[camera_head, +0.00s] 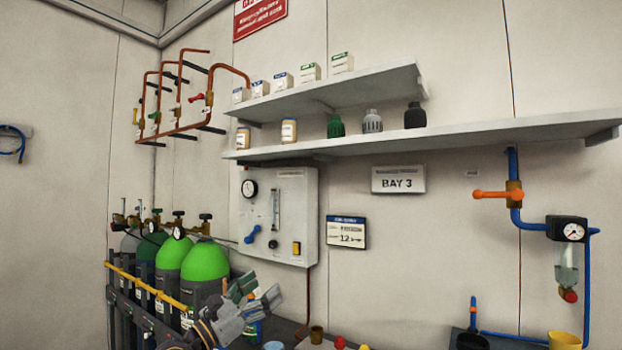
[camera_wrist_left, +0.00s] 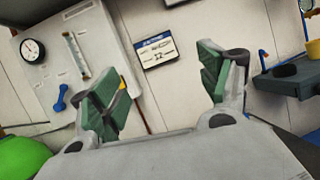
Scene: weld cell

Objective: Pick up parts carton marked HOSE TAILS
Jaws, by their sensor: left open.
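Several small white parts cartons stand in a row on the upper wall shelf (camera_head: 330,93) in the head view. The two at the right, one carton (camera_head: 341,64) and its neighbour (camera_head: 311,72), have green bands. A carton (camera_head: 283,81) and another (camera_head: 260,88) further left look blue-banded. The leftmost carton (camera_head: 240,96) is partly in shade. The print is too small to tell which says HOSE TAILS. My left gripper (camera_head: 257,293) is open and empty, low in front of the wall, well below the shelves. Its green-padded fingers stand apart in the left wrist view (camera_wrist_left: 163,85).
A lower shelf (camera_head: 450,136) holds two jars and several dark and grey fittings. A gauge panel (camera_head: 305,215) is on the wall, and gas cylinders (camera_head: 205,268) stand behind a yellow rail at left. A blue pipe with an orange valve (camera_head: 490,194) is at right.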

